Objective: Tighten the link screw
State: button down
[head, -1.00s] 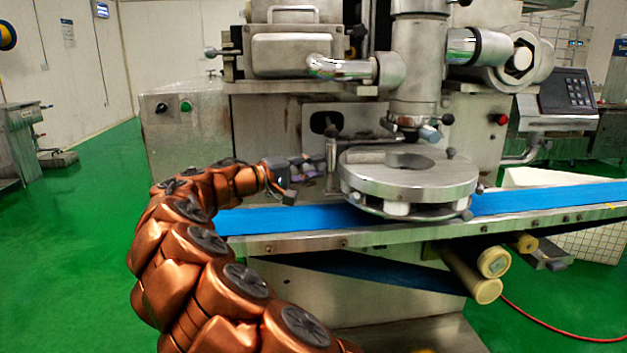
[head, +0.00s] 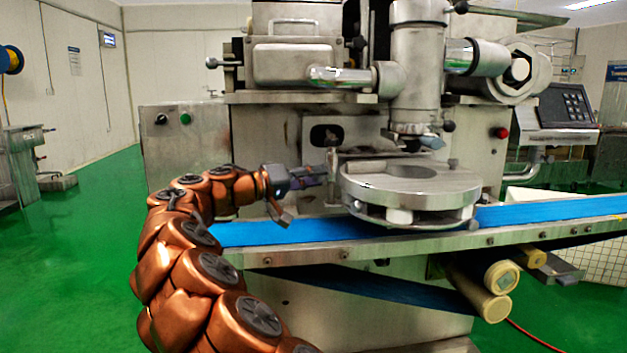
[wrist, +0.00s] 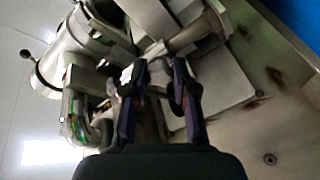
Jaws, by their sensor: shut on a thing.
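My gripper (head: 322,177) reaches in from the left, just above the blue belt and beside the round steel disc unit. In the wrist view its two dark purple-edged fingers (wrist: 157,80) close around a small metal part, which I take to be the link screw (wrist: 158,71). The screw is mostly hidden by the fingers, and its head and thread cannot be made out. A steel rod (wrist: 192,36) of the linkage runs just beyond the fingertips. In the head view the screw is too small to tell apart from the upright post (head: 332,165) at the gripper's tip.
The steel disc unit (head: 410,185) stands over the blue belt (head: 275,234) right of my gripper. The machine body (head: 190,150) stands close behind, with a vertical cylinder (head: 416,65) above the disc. Green floor (head: 80,240) is free on the left.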

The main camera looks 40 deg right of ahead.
jog(key=c, duration=0.9)
grip_release()
jog(key=v, duration=1.2)
